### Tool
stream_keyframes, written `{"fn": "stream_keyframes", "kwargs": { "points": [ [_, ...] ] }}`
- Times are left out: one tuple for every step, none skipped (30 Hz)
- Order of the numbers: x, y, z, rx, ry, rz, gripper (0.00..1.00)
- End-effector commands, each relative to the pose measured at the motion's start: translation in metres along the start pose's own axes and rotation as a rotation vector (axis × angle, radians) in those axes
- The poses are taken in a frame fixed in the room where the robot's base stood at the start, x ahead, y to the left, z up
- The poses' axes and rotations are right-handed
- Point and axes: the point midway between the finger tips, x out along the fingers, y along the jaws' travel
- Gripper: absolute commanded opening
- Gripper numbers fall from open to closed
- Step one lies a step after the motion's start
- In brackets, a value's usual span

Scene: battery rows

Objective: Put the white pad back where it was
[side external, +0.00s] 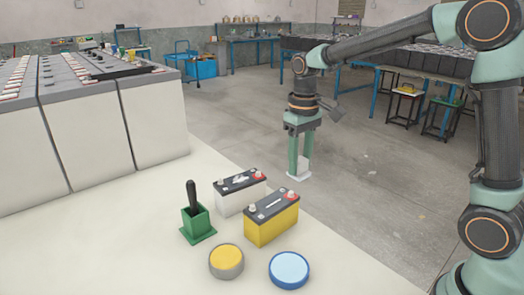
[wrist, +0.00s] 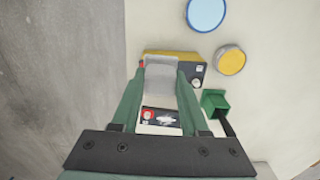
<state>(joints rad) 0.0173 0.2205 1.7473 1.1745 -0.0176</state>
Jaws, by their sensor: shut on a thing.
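My gripper (side external: 299,160) is shut on a white pad (side external: 300,173), held between the fingertips. In the wrist view my gripper (wrist: 161,80) has the pad (wrist: 160,77) between its two green fingers. The pad is in the air; in the wrist view it overlaps the yellow battery and the near part of the white one. The white battery (side external: 239,199) and the yellow battery (side external: 271,223) stand side by side on the table, both with dark tops and red terminal caps. The pad's underside is hidden.
A green holder (side external: 196,221) with a black-handled tool stands left of the batteries. A yellow round tin (side external: 226,261) and a blue round tin (side external: 289,270) are in front. Large grey-white battery blocks (side external: 150,125) stand at left. The table (side external: 110,245) is clear at front left.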

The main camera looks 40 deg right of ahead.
Motion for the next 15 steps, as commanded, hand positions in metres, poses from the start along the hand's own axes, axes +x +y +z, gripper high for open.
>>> {"fn": "stream_keyframes", "kwargs": {
  "points": [
    [-0.005, 0.007, 0.013, 0.004, 0.004, 0.000, 0.00],
    [-0.007, 0.010, 0.020, 0.004, 0.004, 0.000, 0.00],
    [-0.009, 0.014, 0.029, 0.003, 0.003, 0.000, 0.00],
    [-0.010, 0.017, 0.036, 0.004, 0.004, 0.000, 0.00],
    [-0.011, 0.019, 0.042, 0.004, 0.004, 0.000, 0.00],
    [-0.012, 0.022, 0.050, 0.003, 0.004, 0.000, 0.00],
    [-0.013, 0.024, 0.055, 0.003, 0.003, 0.000, 0.00],
    [-0.013, 0.025, 0.060, 0.003, 0.003, 0.000, 0.00],
    [-0.014, 0.027, 0.066, 0.002, 0.003, 0.000, 0.00],
    [-0.013, 0.028, 0.069, 0.002, 0.002, 0.000, 0.00],
    [-0.014, 0.029, 0.072, 0.001, 0.003, 0.000, 0.00],
    [-0.013, 0.030, 0.076, 0.001, 0.001, 0.000, 0.00],
    [-0.013, 0.030, 0.077, 0.001, 0.001, 0.000, 0.00],
    [-0.012, 0.031, 0.079, 0.000, 0.001, 0.000, 0.00],
    [-0.009, 0.031, 0.080, 0.000, -0.001, 0.000, 0.00]
  ]
}}
